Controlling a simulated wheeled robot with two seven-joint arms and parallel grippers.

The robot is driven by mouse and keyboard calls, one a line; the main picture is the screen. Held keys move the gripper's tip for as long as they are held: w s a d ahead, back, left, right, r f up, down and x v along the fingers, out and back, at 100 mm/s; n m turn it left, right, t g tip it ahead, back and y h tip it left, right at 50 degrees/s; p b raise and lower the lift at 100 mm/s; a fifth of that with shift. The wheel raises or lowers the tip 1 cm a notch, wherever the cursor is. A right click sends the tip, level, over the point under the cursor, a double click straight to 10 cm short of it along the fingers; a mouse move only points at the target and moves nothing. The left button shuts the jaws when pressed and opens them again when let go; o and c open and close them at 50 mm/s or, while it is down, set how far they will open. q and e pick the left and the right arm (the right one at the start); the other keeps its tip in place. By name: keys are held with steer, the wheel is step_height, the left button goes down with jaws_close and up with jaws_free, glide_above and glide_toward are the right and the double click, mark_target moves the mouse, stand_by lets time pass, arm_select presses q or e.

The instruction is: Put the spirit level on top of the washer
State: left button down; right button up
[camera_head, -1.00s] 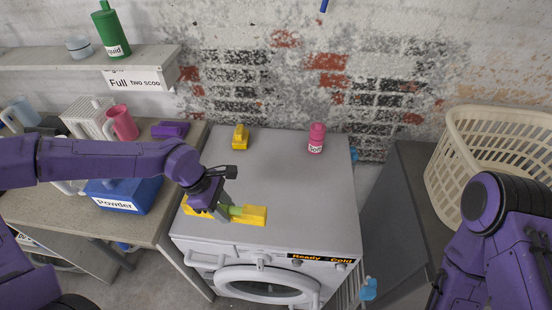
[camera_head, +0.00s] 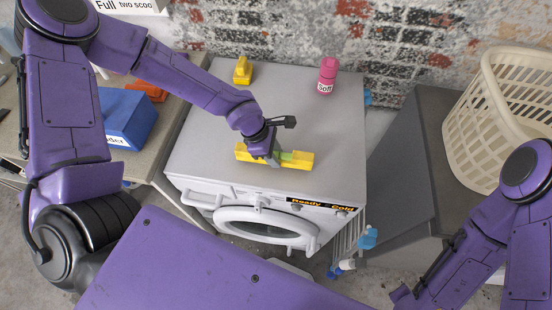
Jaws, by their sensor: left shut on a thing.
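The spirit level is a yellow bar (camera_head: 300,159) with a green part near its middle. My left gripper (camera_head: 274,158) is shut on it around the middle, hiding part of it. The level lies roughly level over the front part of the washer's grey top (camera_head: 205,130), close to the front edge. I cannot tell whether it touches the top or is just above it. The white washer has a round door and a "Ready Cold" display. My right arm is at the lower right, and its fingers do not show.
A yellow object (camera_head: 243,70) and a pink "Soft" bottle (camera_head: 327,76) stand at the back of the washer top. A blue "Powder" box (camera_head: 128,118) is on the table to the left. A cream basket (camera_head: 480,125) stands right on a grey surface. The middle of the washer top is clear.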

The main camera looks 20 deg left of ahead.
arm_select(q)
steer(key=shift+w+d+f, duration=0.1)
steer(key=shift+w+f, duration=0.15)
steer(key=shift+f, duration=0.6)
steer(key=shift+r, duration=0.15)
steer(key=shift+s, duration=0.15)
steer(key=c, duration=0.8)
jaws_free()
steer(key=shift+r, duration=0.15)
steer(key=p+v, duration=0.1)
steer(key=v, duration=1.1)
